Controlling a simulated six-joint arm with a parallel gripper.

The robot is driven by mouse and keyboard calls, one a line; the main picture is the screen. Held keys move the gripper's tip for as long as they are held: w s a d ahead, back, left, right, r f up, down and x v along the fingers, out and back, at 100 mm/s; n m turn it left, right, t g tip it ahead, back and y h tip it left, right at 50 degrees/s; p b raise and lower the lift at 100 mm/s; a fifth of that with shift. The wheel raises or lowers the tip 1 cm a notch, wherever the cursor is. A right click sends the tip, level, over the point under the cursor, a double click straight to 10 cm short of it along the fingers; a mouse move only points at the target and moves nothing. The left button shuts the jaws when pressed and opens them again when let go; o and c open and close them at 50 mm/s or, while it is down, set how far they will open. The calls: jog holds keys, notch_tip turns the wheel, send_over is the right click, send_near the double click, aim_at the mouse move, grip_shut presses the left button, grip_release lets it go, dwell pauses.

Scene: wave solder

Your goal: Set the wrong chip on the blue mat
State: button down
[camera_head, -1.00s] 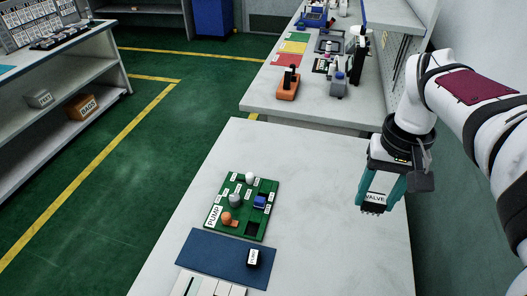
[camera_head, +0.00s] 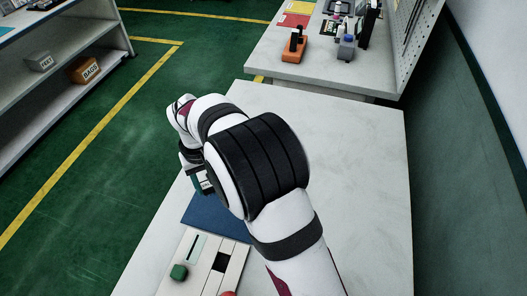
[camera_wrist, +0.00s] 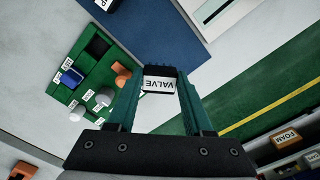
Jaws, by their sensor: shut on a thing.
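My gripper (camera_wrist: 159,84) is shut on a black chip (camera_wrist: 159,72) with a white label reading VALVE, between its teal fingers. In the wrist view the chip appears at a corner of the blue mat (camera_wrist: 165,30); its height above the surface cannot be told. In the head view my arm hides most of the gripper (camera_head: 202,187) and part of the mat (camera_head: 212,217). A second black chip (camera_wrist: 108,4) lies on the mat, cut by the frame edge. The green board (camera_wrist: 80,100) carries several parts and a dark empty square; the arm hides it in the head view.
The right side of the table (camera_head: 360,190) is clear. The table's left edge drops to the green floor. A back bench (camera_head: 330,65) holds tools.

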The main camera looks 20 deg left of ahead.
jog(key=shift+s+a+f+n, duration=0.3)
jog(key=shift+s+a+f, duration=0.55)
jog(key=shift+a, duration=0.25)
jog(key=shift+f, duration=2.95)
jog(key=shift+f, duration=0.45)
jog(key=shift+c, duration=1.1)
grip_release()
notch_tip(320, 180, up, 16)
